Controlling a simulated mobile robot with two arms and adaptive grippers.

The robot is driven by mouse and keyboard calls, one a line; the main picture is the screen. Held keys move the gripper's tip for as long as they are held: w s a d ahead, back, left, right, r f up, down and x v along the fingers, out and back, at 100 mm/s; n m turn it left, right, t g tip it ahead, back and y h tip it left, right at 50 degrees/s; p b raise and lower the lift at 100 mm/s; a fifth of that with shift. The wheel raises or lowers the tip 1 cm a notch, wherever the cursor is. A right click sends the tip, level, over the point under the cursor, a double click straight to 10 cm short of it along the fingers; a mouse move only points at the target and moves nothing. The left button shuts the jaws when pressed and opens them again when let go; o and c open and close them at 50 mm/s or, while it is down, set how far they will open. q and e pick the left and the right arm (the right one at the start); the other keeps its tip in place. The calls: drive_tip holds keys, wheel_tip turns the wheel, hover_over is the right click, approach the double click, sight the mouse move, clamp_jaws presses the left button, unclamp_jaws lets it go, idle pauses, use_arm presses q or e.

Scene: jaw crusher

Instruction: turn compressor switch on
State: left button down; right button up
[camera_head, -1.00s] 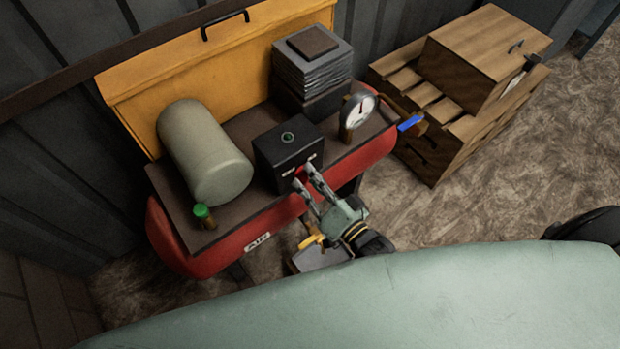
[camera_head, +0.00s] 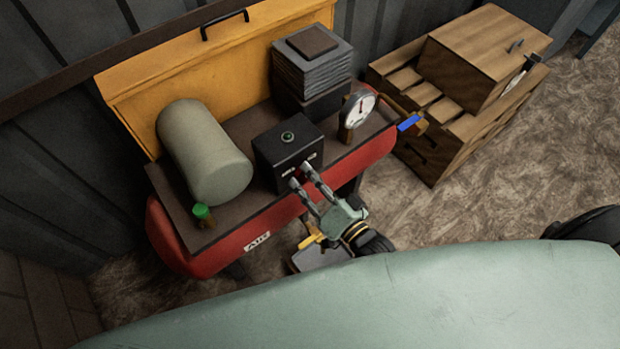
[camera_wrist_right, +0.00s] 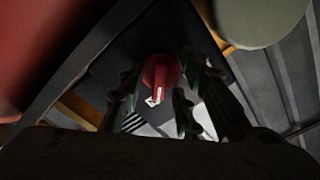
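The compressor (camera_head: 205,258) is a red tank with a dark top plate, standing against the wall. A black switch box (camera_head: 283,163) with a round green-ringed button on top sits on the plate. My right gripper (camera_head: 300,175) is open at the front face of the box, its fingertips close to it. In the right wrist view a red rotary switch (camera_wrist_right: 160,75) shows on the dark box face, between the fingers of the right gripper (camera_wrist_right: 158,98). I cannot tell whether they touch it. The fingers partly hide the box front in the head view. My left gripper is not in view.
A finned block (camera_head: 312,65), a pressure gauge (camera_head: 358,109) and a blue-handled valve (camera_head: 409,123) are behind and right. Wooden crates (camera_head: 480,60) stand on the right.

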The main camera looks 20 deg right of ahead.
drive_tip(key=v, duration=1.2)
idle(0.3)
drive_tip(key=s+d+f+n+g+h, duration=0.1)
drive_tip(key=s+d+f+g, duration=0.15)
drive_tip(key=f, duration=0.65)
drive_tip(key=s+d+f+n+g+h, duration=0.1)
drive_tip(key=s+f+n+g+h, duration=0.15)
drive_tip(key=f, duration=0.65)
drive_tip(key=s+d+f+n+g+h, duration=0.1)
drive_tip(key=s+d+f+g, duration=0.15)
drive_tip(key=f, duration=0.65)
drive_tip(key=s+f+n+g+h, duration=0.1)
drive_tip(key=s+f+g, duration=0.3)
drive_tip(key=s, duration=0.5)
drive_tip(key=s+f+n+g, duration=0.2)
drive_tip(key=s+f+g, duration=0.2)
drive_tip(key=s+f, duration=0.4)
drive_tip(key=shift+s+d+f+h, duration=0.2)
drive_tip(key=shift+s+h, duration=0.15)
drive_tip(key=shift+s, duration=0.5)
